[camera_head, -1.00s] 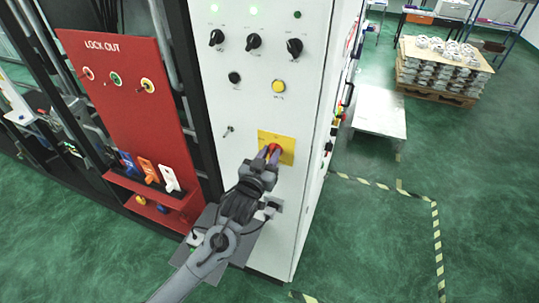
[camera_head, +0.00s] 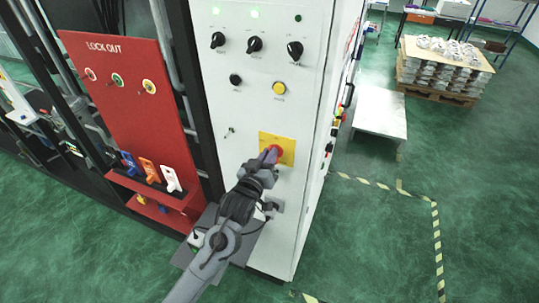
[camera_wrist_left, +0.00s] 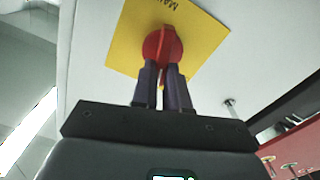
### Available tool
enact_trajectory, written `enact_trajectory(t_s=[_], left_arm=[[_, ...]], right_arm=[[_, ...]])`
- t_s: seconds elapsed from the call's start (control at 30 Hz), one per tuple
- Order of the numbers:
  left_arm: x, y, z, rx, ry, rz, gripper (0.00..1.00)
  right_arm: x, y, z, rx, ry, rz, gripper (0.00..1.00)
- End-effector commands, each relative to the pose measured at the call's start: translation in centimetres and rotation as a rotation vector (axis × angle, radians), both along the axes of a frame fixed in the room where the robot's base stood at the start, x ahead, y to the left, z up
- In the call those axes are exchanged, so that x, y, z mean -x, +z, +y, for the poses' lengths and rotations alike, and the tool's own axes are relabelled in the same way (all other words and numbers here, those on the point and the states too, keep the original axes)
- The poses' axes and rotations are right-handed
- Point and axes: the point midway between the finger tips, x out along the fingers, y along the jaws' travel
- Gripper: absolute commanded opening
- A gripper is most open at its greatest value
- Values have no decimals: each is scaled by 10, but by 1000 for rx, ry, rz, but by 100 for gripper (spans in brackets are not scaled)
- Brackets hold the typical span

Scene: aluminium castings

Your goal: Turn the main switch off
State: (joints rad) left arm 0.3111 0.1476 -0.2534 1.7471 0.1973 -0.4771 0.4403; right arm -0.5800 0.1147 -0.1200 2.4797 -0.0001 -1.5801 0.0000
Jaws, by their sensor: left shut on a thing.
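The main switch (camera_head: 276,150) is a red rotary knob on a yellow plate (camera_head: 288,157), low on the front of the white cabinet. It also shows in the left wrist view (camera_wrist_left: 158,45), where "MA" can be read on the plate. My left gripper (camera_head: 268,157) comes up from below, its purple-grey fingers at the knob. In the left wrist view the fingers (camera_wrist_left: 162,72) are shut on the knob's red handle, which stands nearly in line with them. The gripper hides part of the knob in the head view. My right gripper is not in view.
The white cabinet (camera_head: 252,110) carries several black knobs, a yellow button (camera_head: 279,88) and a key (camera_head: 229,132). A red lock-out board (camera_head: 115,95) with padlocks stands to the left. A grey table (camera_head: 380,118) and a pallet of castings (camera_head: 440,75) are at the right.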

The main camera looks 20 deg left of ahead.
Motion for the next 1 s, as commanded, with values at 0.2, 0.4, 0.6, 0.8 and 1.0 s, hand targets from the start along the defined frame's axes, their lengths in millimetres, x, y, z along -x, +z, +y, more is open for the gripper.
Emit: enact_trajectory(t_s=[0.2,0.4,0.6,0.8,1.0], left_arm=[[0,-1,3,210,2,6,0],[0,-3,6,394,3,11,0],[0,-5,7,552,2,14,0],[0,-6,8,663,1,16,0],[0,-8,9,726,1,17,0]], right_arm=[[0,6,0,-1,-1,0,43],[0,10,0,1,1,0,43],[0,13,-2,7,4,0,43],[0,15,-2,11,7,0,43],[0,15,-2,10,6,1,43]])
